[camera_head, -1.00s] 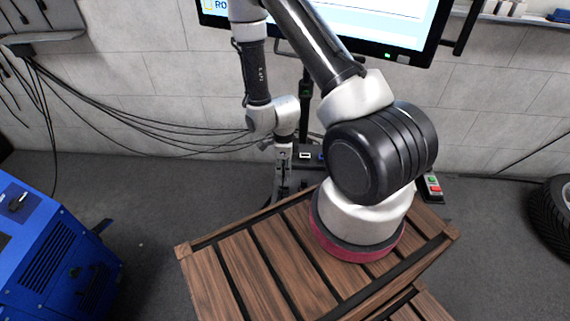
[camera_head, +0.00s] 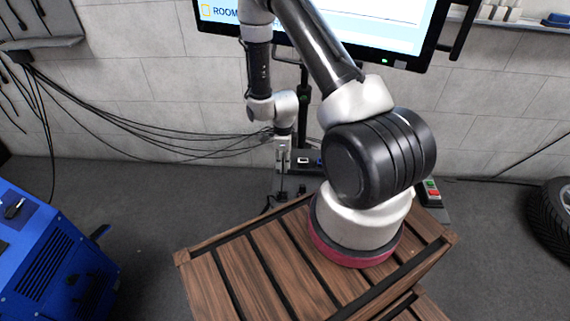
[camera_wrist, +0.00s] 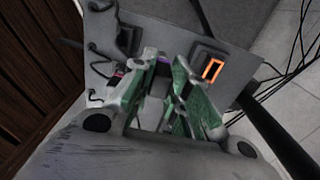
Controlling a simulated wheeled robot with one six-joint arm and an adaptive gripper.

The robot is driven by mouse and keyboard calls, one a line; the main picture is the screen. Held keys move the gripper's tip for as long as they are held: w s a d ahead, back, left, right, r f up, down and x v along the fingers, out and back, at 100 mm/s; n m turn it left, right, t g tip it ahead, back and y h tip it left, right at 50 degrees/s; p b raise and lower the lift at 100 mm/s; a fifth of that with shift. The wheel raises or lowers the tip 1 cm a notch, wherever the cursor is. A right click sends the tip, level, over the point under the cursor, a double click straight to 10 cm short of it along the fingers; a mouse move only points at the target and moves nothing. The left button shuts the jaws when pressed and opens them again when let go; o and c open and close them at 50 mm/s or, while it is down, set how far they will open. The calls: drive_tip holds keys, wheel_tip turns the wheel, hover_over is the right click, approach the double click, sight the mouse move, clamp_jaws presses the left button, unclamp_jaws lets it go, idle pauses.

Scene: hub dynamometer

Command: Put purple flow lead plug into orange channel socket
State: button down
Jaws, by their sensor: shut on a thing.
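The orange channel socket (camera_wrist: 213,69) shows in the wrist view as a bright orange rectangular frame on a dark block, right of my fingertips. My gripper (camera_wrist: 160,78) has green-lined fingers and is shut on the purple flow lead plug (camera_wrist: 163,61). Only a small purple patch of it shows between the fingertips; the fingers hide the rest. The plug is apart from the orange socket, to its left in this view. In the head view my gripper (camera_head: 283,182) hangs pointing down at the bench device, and the plug is too small to make out.
The grey panel (camera_wrist: 170,35) carries the socket and, at left, dark connectors with leads. Black cables (camera_head: 140,135) run along the wall. A slatted wooden crate (camera_head: 235,275) stands in front, a blue machine (camera_head: 50,255) at left, and a screen (camera_head: 340,25) behind.

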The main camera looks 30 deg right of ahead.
drive_tip(key=w+d, duration=0.5)
drive_tip(key=w, duration=0.2)
drive_tip(key=shift+w, duration=0.35)
idle(0.5)
drive_tip(key=shift+d, duration=0.1)
drive_tip(key=shift+f, duration=0.4)
drive_tip(key=shift+f, duration=0.25)
idle(0.5)
drive_tip(key=shift+f, duration=1.25)
drive_tip(key=c, duration=1.3)
unclamp_jaws()
